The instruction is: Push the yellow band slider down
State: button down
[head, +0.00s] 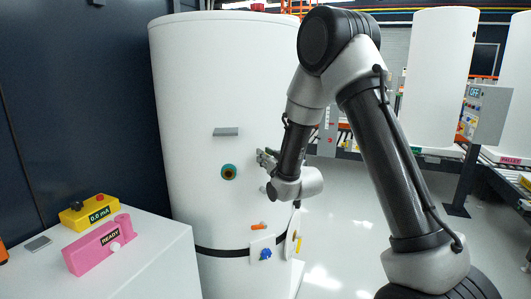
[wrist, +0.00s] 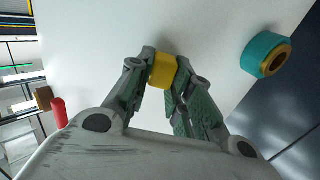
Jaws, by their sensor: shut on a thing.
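My gripper (head: 266,160) is up against the side of the tall white tank (head: 205,90) in the head view. In the wrist view, my gripper (wrist: 163,72) is shut on a small yellow block (wrist: 163,71), which looks like the yellow band slider. One finger lies on each side of it, close to the white surface. In the head view the slider is hidden by my gripper and arm.
A teal ring port (head: 229,172) and a grey tab (head: 226,132) are on the tank left of my gripper. Below are an orange handle (head: 258,227), a blue knob (head: 265,254) and a black strap (head: 214,252). A white cabinet (head: 150,262) carries a pink READY box (head: 98,249).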

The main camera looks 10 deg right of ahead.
jog(key=c, duration=1.3)
grip_release()
jog(key=v, duration=0.7)
jog(key=shift+s+d, duration=0.1)
jog(key=shift+s, duration=0.15)
